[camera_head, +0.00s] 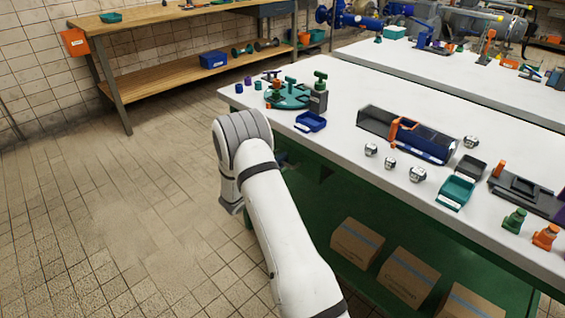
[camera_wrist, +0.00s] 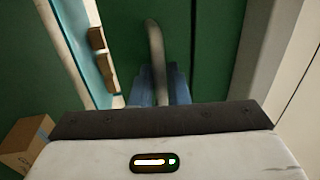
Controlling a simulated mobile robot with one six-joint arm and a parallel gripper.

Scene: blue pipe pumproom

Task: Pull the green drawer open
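The green drawer front (camera_wrist: 213,60) fills the middle of the wrist view, with a dark seam beside it. Its curved grey handle (camera_wrist: 155,45) stands out from it and runs down between my blue fingertips. My gripper (camera_wrist: 160,88) has one finger close on each side of the handle and looks shut on it; the contact itself is partly hidden by the gripper body. In the head view my arm reaches to the left end of the green-sided workbench (camera_head: 345,190), and its wrist hides the drawer and handle there.
The white benchtop holds a teal round fixture (camera_head: 288,97), a blue tray (camera_head: 310,122), a dark blue bin (camera_head: 425,143) and several silver knobs. Cardboard boxes (camera_head: 357,241) stand below on the bench's shelf. The tiled floor (camera_head: 110,210) left of my arm is clear. A wooden bench (camera_head: 190,75) stands behind.

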